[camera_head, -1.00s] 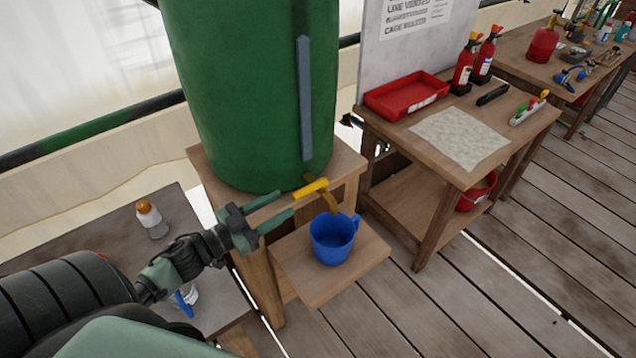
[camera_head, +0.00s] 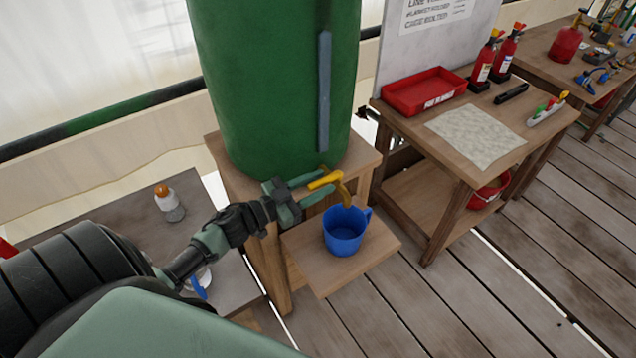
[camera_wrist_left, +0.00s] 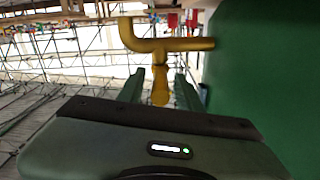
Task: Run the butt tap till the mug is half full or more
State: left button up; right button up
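The green butt (camera_head: 270,80) stands on a wooden stand, with a yellow tap (camera_head: 342,187) low on its front. A blue mug (camera_head: 345,232) stands upright on the lower wooden shelf, under the tap's spout. Its inside looks plain blue; I cannot make out any water level. My left gripper (camera_head: 318,184) is open, its fingers at the tap's yellow lever (camera_head: 325,180). In the left wrist view the lever end (camera_wrist_left: 160,88) shows between the two separated fingers (camera_wrist_left: 159,88). Contact cannot be made out. My right gripper is not in view.
A workbench (camera_head: 440,125) to the right holds a red tray (camera_head: 425,92), a pale sheet (camera_head: 475,135) and red bottles (camera_head: 485,65). A grey side table (camera_head: 130,225) at left holds an orange-capped bottle (camera_head: 168,203). Plank floor at right is clear.

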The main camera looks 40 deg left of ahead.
pick_arm(q)
grip_shut()
dwell(1.2)
